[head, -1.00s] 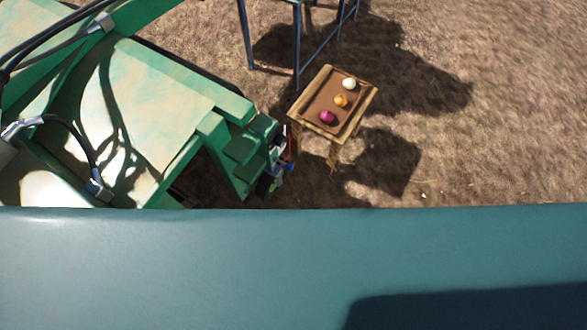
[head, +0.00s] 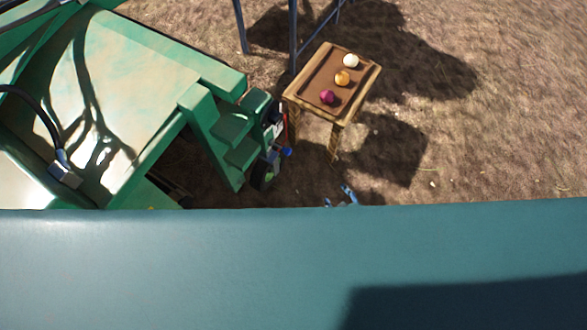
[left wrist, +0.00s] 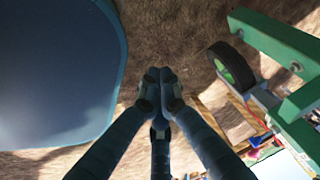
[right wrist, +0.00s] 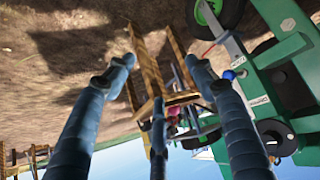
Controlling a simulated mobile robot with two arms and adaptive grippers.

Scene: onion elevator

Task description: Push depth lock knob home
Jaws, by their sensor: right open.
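A small blue knob (head: 286,152) sticks out from the end of the green machine (head: 225,130); I cannot tell for certain that it is the depth lock knob. It also shows in the right wrist view (right wrist: 229,75), just beyond and right of the right finger. The fingertips of my right gripper (head: 345,196) peek over the teal edge, below and right of the knob and apart from it. In the right wrist view the right gripper (right wrist: 160,78) is open and empty. My left gripper (left wrist: 161,76) has its fingertips together, with nothing seen between them, and is out of the head view.
A wooden table (head: 290,93) with several coloured onions stands just right of the machine. A black wheel with a green hub (left wrist: 230,65) shows in the left wrist view. Blue-grey frame legs (head: 293,35) stand behind. Dry ground at the right is open.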

